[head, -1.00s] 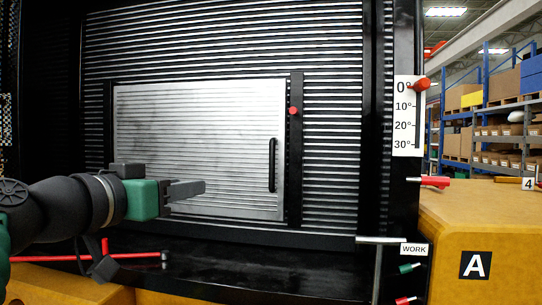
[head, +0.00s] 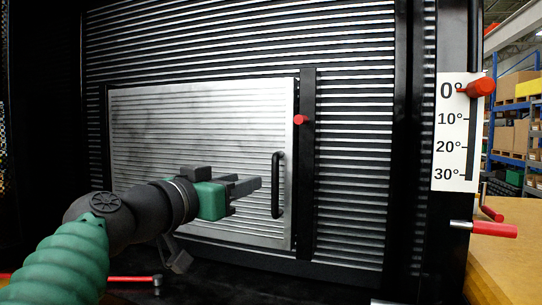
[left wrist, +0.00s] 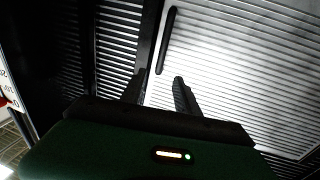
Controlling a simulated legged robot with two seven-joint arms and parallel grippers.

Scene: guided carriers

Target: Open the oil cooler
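The oil cooler panel (head: 180,130), a silver ribbed door, stands closed in a black ribbed wall. Its black vertical handle (head: 277,185) is at the door's right side; the handle also shows in the left wrist view (left wrist: 167,40). A red knob (head: 300,119) sits on the black post just right of the door. My left gripper (head: 252,187) is in front of the door, just left of the handle, apart from it as far as I can tell. Its two fingers (left wrist: 160,88) are spread with nothing between them. My right gripper is not in view.
A scale plate (head: 453,135) with a red pointer (head: 480,88) at 0° is at the right. A red-handled lever (head: 492,229) sticks out below it. A yellow body (head: 515,245) is at the lower right, with storage shelves behind.

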